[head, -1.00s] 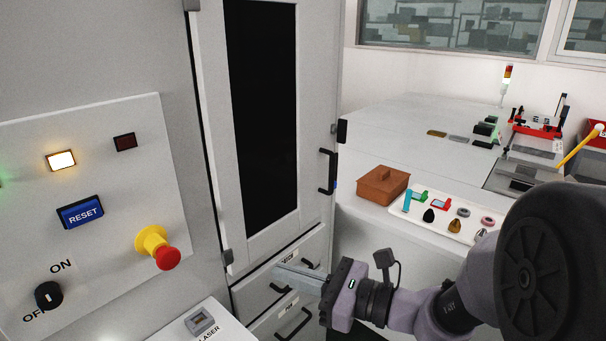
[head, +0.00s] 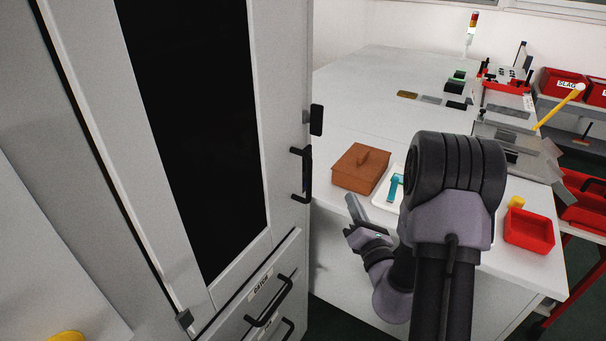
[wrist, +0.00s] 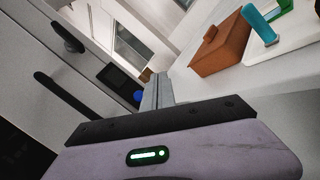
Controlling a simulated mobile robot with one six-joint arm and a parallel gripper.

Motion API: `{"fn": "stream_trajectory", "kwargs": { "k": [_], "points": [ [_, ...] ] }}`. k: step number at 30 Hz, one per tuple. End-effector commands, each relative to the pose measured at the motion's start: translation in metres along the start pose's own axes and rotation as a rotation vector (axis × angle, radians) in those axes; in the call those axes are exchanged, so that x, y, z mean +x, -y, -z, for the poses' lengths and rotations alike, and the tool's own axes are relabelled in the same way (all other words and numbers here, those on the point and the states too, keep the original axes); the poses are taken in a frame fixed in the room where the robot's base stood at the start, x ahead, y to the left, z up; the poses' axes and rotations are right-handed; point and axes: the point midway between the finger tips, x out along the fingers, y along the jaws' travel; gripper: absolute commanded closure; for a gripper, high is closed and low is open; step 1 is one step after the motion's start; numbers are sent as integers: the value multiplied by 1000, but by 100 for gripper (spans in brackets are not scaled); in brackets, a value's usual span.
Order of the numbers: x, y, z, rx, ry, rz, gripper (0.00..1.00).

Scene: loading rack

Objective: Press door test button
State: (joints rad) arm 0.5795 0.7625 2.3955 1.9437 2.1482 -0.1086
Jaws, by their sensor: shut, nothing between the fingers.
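A dark box with a round blue button (wrist: 138,97) shows in the wrist view, just left of my fingertips. I take it to be the door test button, but no label is readable. In the head view the tall grey cabinet door (head: 287,120) with a dark window carries a black handle (head: 303,172) on its right edge. The button is not clear there. My gripper (head: 354,204) is shut and empty, right of the handle and apart from it. Its closed fingers (wrist: 157,90) also show in the wrist view, pointing past the box; I cannot tell the gap.
A brown lidded box (head: 360,168) and a white tray (head: 385,190) stand on the white bench (head: 350,110) behind my gripper. A red bin (head: 529,231) is at the right. Drawers with black handles (head: 270,302) lie below the door. A black block (head: 316,119) juts out above the door handle.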

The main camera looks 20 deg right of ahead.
Motion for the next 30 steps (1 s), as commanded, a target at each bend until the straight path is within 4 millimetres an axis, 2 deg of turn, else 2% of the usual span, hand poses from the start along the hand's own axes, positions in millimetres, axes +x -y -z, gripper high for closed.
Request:
{"fn": "stream_trajectory", "kwargs": {
  "k": [11,24,30],
  "points": [
    [3,-2,2,0,0,0,100],
    [45,-35,32,0,-3,-2,100],
    [58,-43,41,-1,-2,-1,100]
  ]
}}
